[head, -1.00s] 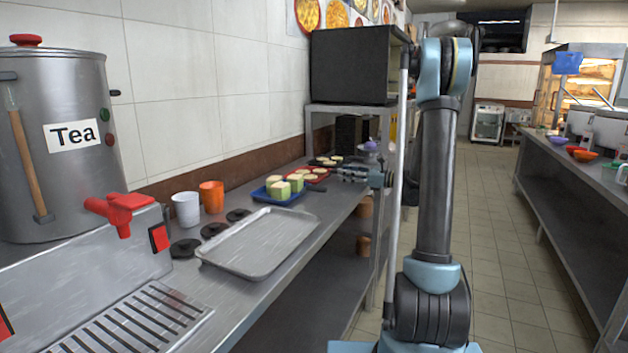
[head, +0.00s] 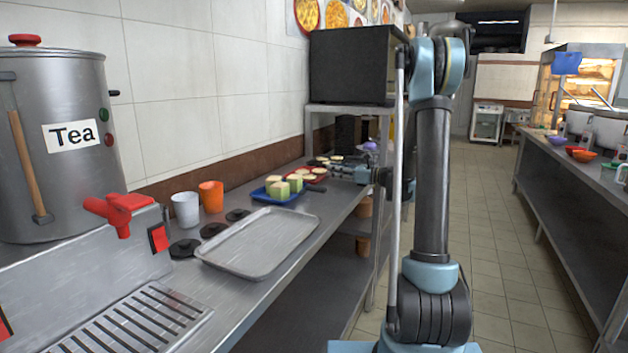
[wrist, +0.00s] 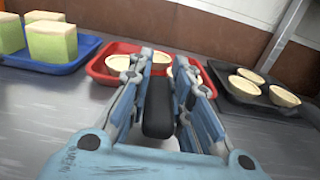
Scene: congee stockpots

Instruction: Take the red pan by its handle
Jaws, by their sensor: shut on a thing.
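The red pan (wrist: 98,70) lies on the counter with several pale round tarts in it. Its black handle (wrist: 157,112) points toward the wrist camera. My gripper (wrist: 162,66) has its fingers on both sides of the handle and is shut on it, close to the pan's near rim. The fingers hide part of the rim and some tarts. In the head view the red pan (head: 316,179) shows small at the far end of the counter, with my gripper (head: 341,170) at its right side. I see no clear gap under the pan.
A blue pan (wrist: 62,68) with green blocks stands close at the left. A dark pan (wrist: 232,98) with tarts stands at the right. The wall (wrist: 230,30) is behind. A metal tray (head: 262,270) and cups are nearer on the counter.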

